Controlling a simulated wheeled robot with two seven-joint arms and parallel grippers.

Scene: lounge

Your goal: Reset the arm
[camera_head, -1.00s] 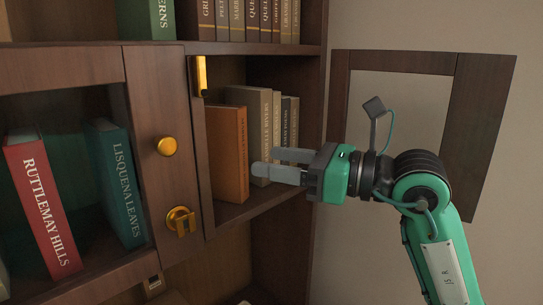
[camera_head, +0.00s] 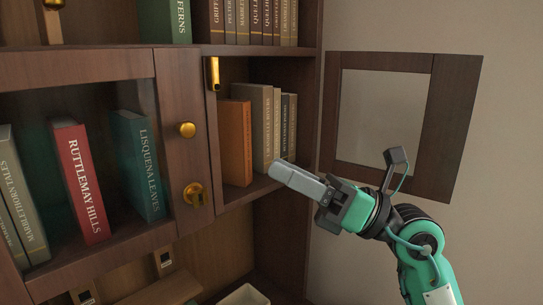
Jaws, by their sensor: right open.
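My right gripper (camera_head: 300,181) is in front of the lower right edge of the bookcase, with its fingers pointing up and left. It is open and holds nothing. The fingers overlap each other in this view, so the gap between them is hard to see. The green and black right arm (camera_head: 408,235) comes in from the lower right. My left gripper is not in view.
An orange book (camera_head: 235,142) and several beige and grey books (camera_head: 262,125) stand on the open shelf behind my gripper. A cabinet door (camera_head: 182,95) with brass knobs is at left. A pale container (camera_head: 243,295) shows below.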

